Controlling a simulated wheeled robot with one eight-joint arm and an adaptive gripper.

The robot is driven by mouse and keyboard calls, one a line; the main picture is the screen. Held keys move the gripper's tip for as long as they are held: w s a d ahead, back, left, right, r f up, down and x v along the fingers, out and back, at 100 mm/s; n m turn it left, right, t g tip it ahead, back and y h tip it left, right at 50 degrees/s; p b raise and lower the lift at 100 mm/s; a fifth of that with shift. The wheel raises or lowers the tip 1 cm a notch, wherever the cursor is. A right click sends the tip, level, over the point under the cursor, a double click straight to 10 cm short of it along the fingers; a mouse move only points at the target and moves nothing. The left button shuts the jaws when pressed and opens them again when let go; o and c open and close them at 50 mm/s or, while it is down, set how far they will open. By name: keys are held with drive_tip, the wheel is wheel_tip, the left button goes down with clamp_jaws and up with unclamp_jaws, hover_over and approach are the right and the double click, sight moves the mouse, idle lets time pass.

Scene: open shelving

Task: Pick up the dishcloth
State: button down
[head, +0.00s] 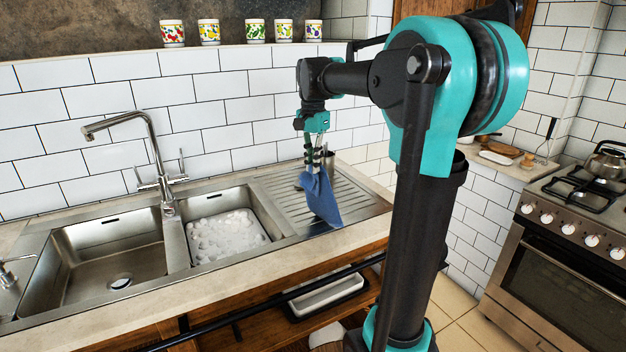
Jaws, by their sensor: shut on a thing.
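The dishcloth (322,197) is a blue cloth hanging in folds over the ribbed drainboard (282,204), to the right of the sinks. My gripper (312,165) points down and is shut on the top of the dishcloth. The cloth's lower corner hangs near the front edge of the drainboard. I cannot tell whether that corner touches the metal. The fingertips are partly hidden by the cloth.
A metal cup (328,160) stands behind the gripper. A tall faucet (150,150) rises behind two sink basins, the right one holding a white foamy-looking mass (226,236). Patterned cups (255,30) line the ledge above. A stove (570,240) with a kettle (606,160) stands at right.

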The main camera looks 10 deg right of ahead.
wheel_tip(320, 180, up, 10)
idle(0.4)
